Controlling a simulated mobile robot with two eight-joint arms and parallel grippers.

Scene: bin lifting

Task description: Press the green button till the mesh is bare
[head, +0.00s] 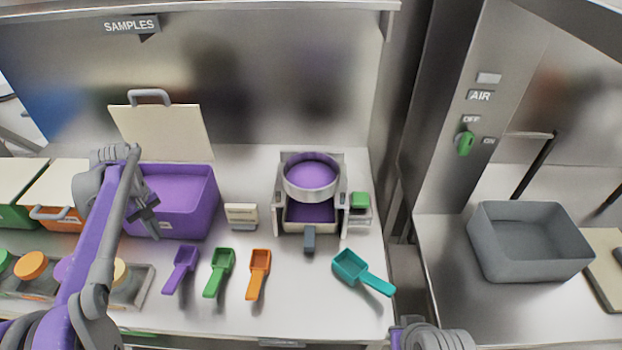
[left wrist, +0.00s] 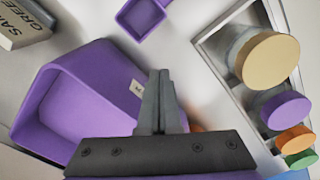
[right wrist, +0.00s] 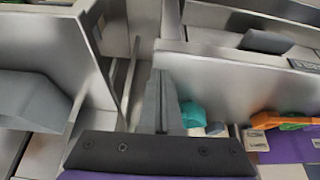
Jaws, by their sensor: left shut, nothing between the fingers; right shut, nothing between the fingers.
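The green button (head: 359,199) sits on a small grey block at the right side of the sieve machine (head: 340,180). The round sieve (head: 312,192) on top of it has purple material (head: 312,174) covering the mesh, so no bare mesh shows. More purple shows in the receptacle beneath (head: 308,213). My left gripper (head: 155,234) is shut and empty, over the front of the open purple bin, well left of the button; its closed fingers show in the left wrist view (left wrist: 161,75). My right gripper (right wrist: 161,75) is shut and empty; its fingers are out of the head view.
The purple bin (head: 200,218) has its lid up. Purple (head: 180,270), green (head: 219,272), orange (head: 259,273) and teal (head: 362,272) scoops lie along the front. A small label block (head: 241,215) stands left of the machine. A grey bin (head: 530,270) is at right.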

